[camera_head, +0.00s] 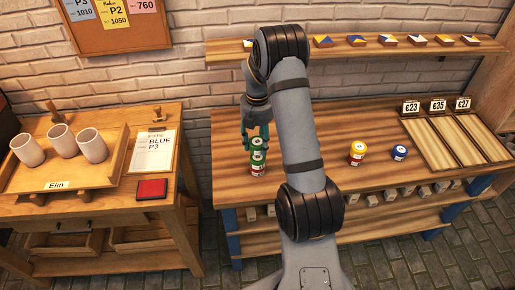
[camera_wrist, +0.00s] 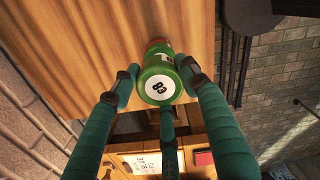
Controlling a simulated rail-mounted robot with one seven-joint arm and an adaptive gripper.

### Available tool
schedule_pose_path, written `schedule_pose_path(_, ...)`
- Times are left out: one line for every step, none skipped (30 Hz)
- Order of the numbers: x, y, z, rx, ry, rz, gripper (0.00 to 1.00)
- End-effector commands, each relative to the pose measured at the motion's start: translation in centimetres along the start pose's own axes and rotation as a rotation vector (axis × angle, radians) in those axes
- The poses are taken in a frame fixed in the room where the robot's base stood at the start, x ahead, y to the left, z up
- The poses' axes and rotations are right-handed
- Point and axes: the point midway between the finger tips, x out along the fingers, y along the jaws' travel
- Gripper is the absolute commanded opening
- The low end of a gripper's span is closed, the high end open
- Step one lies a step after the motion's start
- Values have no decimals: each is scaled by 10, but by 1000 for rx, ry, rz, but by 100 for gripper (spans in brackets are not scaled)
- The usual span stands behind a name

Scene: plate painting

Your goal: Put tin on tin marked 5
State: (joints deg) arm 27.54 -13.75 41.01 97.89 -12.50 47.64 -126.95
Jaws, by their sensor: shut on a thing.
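My gripper (camera_head: 257,141), with dark green fingers, is at the left part of the wooden workbench (camera_head: 232,190). It is shut on a green tin (camera_head: 258,156) with a white round label, at the upper part of a small stack. A red tin (camera_head: 257,184) shows at the bottom of the stack. In the wrist view, the fingers (camera_wrist: 158,76) surround the green tin (camera_wrist: 149,84), and its lid label reads something like 83. Whether the held tin rests on the one below or is just above it is unclear. I cannot make out a tin marked 5.
A yellow tin (camera_head: 357,147) stands on a red tin (camera_head: 356,161) to the right, beside a blue tin (camera_head: 399,152). Price-tagged wooden trays (camera_head: 437,140) lie at the far right. A side table (camera_head: 176,195) with white cups (camera_head: 62,141) stands left. A shelf (camera_head: 225,48) runs behind.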

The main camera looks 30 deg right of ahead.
Motion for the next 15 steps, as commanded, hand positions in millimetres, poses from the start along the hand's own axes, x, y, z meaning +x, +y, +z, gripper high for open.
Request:
schedule_pose_path(7,-2,-1,0,3,-6,14)
schedule_pose_path(12,-2,-1,1,4,-7,14)
schedule_pose_path(18,-2,-1,1,4,-7,14)
schedule_pose_path(22,-2,-1,1,3,-6,14)
schedule_pose_path(25,-2,-1,1,3,-6,14)
schedule_pose_path(29,-2,0,0,2,-4,14)
schedule_pose_path(31,-1,0,0,2,-4,14)
schedule_pose_path(32,-1,0,1,2,-3,14)
schedule_pose_path(33,-1,0,1,2,-2,14)
schedule_pose_path(33,-1,0,1,1,-2,14)
schedule_pose_path(33,-1,0,1,1,-1,14)
schedule_pose_path(33,-1,0,1,1,-1,14)
schedule_pose_path(33,-1,0,1,1,-1,14)
schedule_pose_path(33,-1,0,1,1,-1,14)
schedule_pose_path(34,-1,0,1,1,-1,14)
